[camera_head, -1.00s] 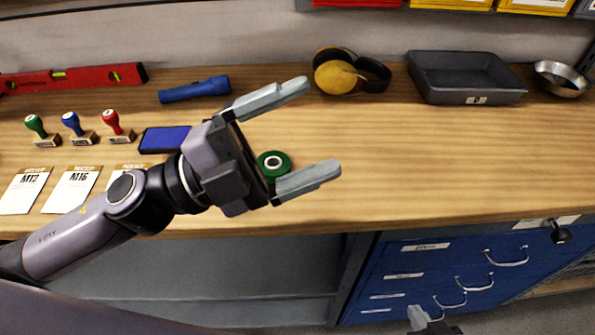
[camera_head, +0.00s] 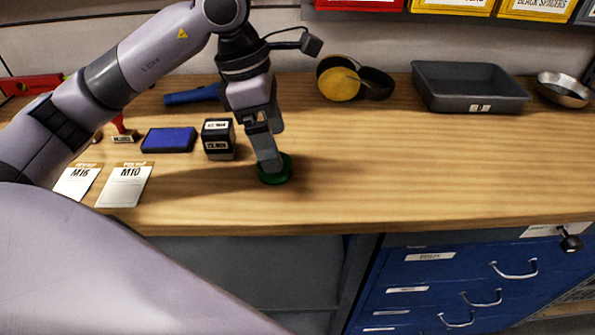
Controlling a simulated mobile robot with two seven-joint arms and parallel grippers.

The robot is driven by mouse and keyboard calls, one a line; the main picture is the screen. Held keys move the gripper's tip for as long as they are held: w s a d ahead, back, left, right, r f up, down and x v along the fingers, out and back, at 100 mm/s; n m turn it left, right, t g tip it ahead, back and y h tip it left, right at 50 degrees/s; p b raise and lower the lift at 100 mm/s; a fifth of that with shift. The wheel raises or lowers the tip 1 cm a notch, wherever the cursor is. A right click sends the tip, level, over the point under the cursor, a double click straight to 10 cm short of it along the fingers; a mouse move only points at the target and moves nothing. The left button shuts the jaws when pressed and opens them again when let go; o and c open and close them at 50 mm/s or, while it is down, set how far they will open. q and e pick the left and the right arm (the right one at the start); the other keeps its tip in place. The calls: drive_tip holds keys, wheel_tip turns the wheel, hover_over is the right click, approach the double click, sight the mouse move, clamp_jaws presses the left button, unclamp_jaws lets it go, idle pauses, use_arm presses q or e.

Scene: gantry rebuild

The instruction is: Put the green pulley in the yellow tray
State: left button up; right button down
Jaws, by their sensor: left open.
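The green pulley (camera_head: 286,172) lies flat on the wooden bench, near the middle of the view. My left gripper (camera_head: 269,165) points down from above with its fingertips at the pulley, and covers part of it. The fingers are seen nearly edge-on and overlap; the jaws are open, and I cannot tell whether they touch the pulley. No yellow tray shows on the bench; yellow bins (camera_head: 535,8) are cut off at the top right edge. My right gripper is not in view.
A black stamp block (camera_head: 218,140) and a blue ink pad (camera_head: 168,140) sit left of the gripper. Yellow earmuffs (camera_head: 340,84), a grey tray (camera_head: 470,88) and a metal bowl (camera_head: 565,90) stand at the back. The bench right of the pulley is clear.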

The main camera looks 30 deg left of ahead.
sight(281, 177)
use_arm(q)
drive_tip(key=shift+w+a+r+y, duration=0.2)
drive_tip(key=shift+a+y, duration=0.1)
drive_tip(key=shift+a, duration=0.15)
drive_tip(key=shift+w+a+r+y, duration=0.1)
drive_tip(key=shift+w+a+y, duration=0.1)
drive_tip(key=shift+a+y, duration=0.15)
drive_tip(key=shift+w+d+f+p, duration=0.15)
drive_tip(key=shift+f+p, duration=0.05)
drive_tip(key=shift+f, duration=1.55)
drive_tip(key=shift+w+d+f+p, duration=0.1)
drive_tip(key=shift+w+f+p, duration=0.1)
drive_tip(key=shift+f, duration=1.55)
drive_tip(key=c, duration=1.2)
drive_tip(key=shift+c, duration=0.7)
drive_tip(key=shift+r, duration=0.2)
